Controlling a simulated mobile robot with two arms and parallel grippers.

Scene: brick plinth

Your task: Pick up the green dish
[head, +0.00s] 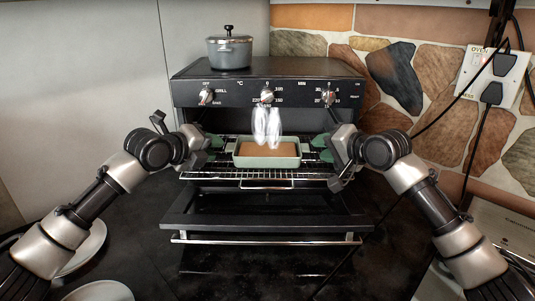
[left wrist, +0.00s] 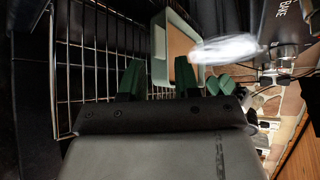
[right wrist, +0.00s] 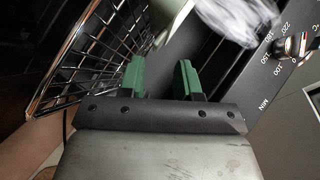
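The green dish (head: 267,162) is rectangular, with brown food inside, and sits level on the pulled-out wire rack of the oven. It also shows at the top of the left wrist view (left wrist: 158,62). A pale part of it shows at the top of the right wrist view (right wrist: 171,18). My left gripper (head: 212,148) is at the dish's left end, fingers apart; they show open in the left wrist view (left wrist: 159,78). My right gripper (head: 322,147) is at its right end, also open (right wrist: 161,77). I see no clear contact with the dish.
White steam (head: 267,128) rises over the dish, before the oven's knobs. The oven door (head: 265,222) is folded down below the wire rack (head: 225,174). A grey pot (head: 229,50) stands on the oven. Pale plates (head: 100,291) lie at lower left. Dark cables hang at right.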

